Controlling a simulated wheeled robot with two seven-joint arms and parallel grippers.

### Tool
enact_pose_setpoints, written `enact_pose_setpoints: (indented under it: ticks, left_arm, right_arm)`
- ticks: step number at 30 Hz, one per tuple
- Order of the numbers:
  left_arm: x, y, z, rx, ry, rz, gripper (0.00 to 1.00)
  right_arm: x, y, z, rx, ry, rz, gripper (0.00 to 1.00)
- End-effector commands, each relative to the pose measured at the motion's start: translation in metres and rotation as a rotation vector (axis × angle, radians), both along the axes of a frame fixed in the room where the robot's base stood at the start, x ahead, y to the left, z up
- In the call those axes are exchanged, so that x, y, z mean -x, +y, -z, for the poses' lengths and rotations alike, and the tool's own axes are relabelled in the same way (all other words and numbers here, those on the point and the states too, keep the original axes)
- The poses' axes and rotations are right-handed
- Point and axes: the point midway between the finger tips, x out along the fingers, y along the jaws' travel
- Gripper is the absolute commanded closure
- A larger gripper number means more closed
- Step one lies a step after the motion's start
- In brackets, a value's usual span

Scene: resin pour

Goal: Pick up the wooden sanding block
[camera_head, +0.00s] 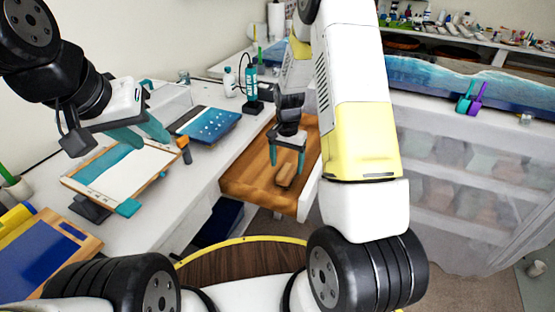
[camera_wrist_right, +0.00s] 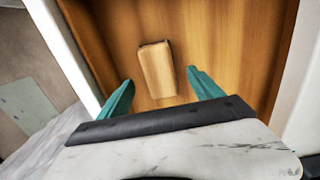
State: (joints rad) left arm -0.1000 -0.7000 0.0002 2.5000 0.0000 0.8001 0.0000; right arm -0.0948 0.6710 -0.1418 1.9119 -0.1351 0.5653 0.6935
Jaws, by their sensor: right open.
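The wooden sanding block (camera_head: 286,174) is a small tan block lying on the brown wooden surface (camera_head: 245,186) of a shallow tray or drawer. In the right wrist view the block (camera_wrist_right: 158,69) lies ahead of and between the two teal fingertips. My right gripper (camera_head: 287,158) is open and empty, pointing down over the wooden surface close to the block; its fingers (camera_wrist_right: 155,83) stand apart on either side in the wrist view. I cannot tell its exact height above the wood. My left gripper (camera_head: 142,137) hangs over the left table with teal fingers, away from the block.
A white board with teal edges (camera_head: 125,172), a blue panel (camera_head: 208,126) and a teal bottle (camera_head: 251,82) are on the white table at left. A plastic-curtained shelf (camera_head: 460,190) stands at right.

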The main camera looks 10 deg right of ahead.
Motion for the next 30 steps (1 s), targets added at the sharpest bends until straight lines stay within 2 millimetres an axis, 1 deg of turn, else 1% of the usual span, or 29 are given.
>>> enact_pose_setpoints:
  ticks: [3, 7, 10, 16, 17, 18, 20, 24, 27, 30]
  left_arm:
    - [0.0, 0.0, 0.0, 0.0, 0.0, 0.0, 0.64]
    - [0.0, 0.0, 0.0, 0.0, 0.0, 0.0, 0.64]
    - [0.0, 0.0, 0.0, 0.0, 0.0, 0.0, 0.64]
    - [0.0, 0.0, 0.0, 0.0, 0.0, 0.0, 0.64]
    - [0.0, 0.0, 0.0, 0.0, 0.0, 0.0, 0.64]
    - [0.0, 0.0, 0.0, 0.0, 0.0, 0.0, 0.64]
    - [0.0, 0.0, 0.0, 0.0, 0.0, 0.0, 0.64]
    - [0.0, 0.0, 0.0, 0.0, 0.0, 0.0, 0.64]
    - [0.0, 0.0, 0.0, 0.0, 0.0, 0.0, 0.64]
    - [0.0, 0.0, 0.0, 0.0, 0.0, 0.0, 0.64]
  right_arm:
    - [0.002, 0.0, 0.02, -0.001, 0.003, 0.0, 0.25]
    - [0.001, 0.0, 0.036, 0.0, 0.001, -0.002, 0.25]
    - [0.001, 0.0, 0.041, 0.0, 0.001, -0.002, 0.25]
    - [0.001, 0.0, 0.042, 0.0, 0.0, -0.002, 0.25]
    - [0.001, 0.0, 0.042, 0.0, 0.0, -0.002, 0.28]
    - [0.001, 0.0, 0.042, 0.0, 0.0, -0.002, 0.36]
    - [0.001, 0.0, 0.042, 0.0, 0.0, -0.002, 0.48]
    - [0.001, 0.0, 0.041, 0.0, 0.0, -0.002, 0.76]
    - [0.001, 0.0, 0.041, -0.001, -0.001, -0.002, 0.93]
    - [0.001, 0.0, 0.041, -0.001, -0.001, -0.002, 0.93]
